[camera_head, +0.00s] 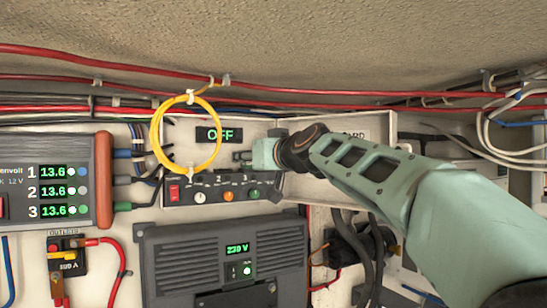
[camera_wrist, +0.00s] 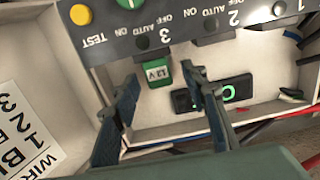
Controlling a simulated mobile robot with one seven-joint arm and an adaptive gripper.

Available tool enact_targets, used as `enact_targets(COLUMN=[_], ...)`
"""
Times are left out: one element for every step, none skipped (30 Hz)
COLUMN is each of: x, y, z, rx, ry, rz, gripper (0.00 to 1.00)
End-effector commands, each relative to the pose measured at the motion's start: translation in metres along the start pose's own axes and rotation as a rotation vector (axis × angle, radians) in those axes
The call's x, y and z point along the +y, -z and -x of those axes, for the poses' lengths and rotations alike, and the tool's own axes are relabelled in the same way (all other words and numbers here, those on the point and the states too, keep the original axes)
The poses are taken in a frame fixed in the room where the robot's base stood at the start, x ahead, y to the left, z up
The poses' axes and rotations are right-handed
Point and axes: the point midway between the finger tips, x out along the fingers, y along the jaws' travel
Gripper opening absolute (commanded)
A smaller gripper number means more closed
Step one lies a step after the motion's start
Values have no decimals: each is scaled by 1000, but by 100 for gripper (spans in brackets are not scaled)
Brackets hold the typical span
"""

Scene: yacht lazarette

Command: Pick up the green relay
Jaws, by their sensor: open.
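The green relay (camera_wrist: 158,74), marked "12 V", shows in the wrist view just below the dark switch panel (camera_wrist: 185,25), under the position numbered 3. My gripper (camera_wrist: 163,84) is open, with one finger on each side of the relay in this view. I cannot tell whether either finger touches it. In the head view my gripper (camera_head: 243,156) is up against the white box, just above the right part of the switch panel (camera_head: 225,189). I cannot make out the relay there.
A display reading OFF (camera_head: 218,134) sits close above my gripper. A yellow cable loop (camera_head: 187,135) hangs to its left. Red cables (camera_head: 300,88) run across above. A grey 230 V unit (camera_head: 220,258) is below, and a three-channel meter (camera_head: 50,190) is at left.

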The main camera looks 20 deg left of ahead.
Motion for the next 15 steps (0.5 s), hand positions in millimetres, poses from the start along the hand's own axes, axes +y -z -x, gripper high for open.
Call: enact_targets(x=[0,0,0,0,0,0,0,0,0,0,0,0,0,0,0], y=[2,1,1,0,0,0,0,0,0,0,0,0,0,0,0], z=[-2,-3,-4,-4,-4,-4,-4,-4,-3,-3,-3,-3,-3,-3,-3], rx=[1,1,1,1,1,1,1,1,1,1,1,1,1,1,1], ry=[0,0,0,0,0,0,0,0,0,0,0,0,0,0,0], rz=[0,1,1,1,1,1,1,1,1,1,1,1,1,1,1], gripper=[41,41,41,41,41,41,41,41,38,35,32,27,24,21,16])
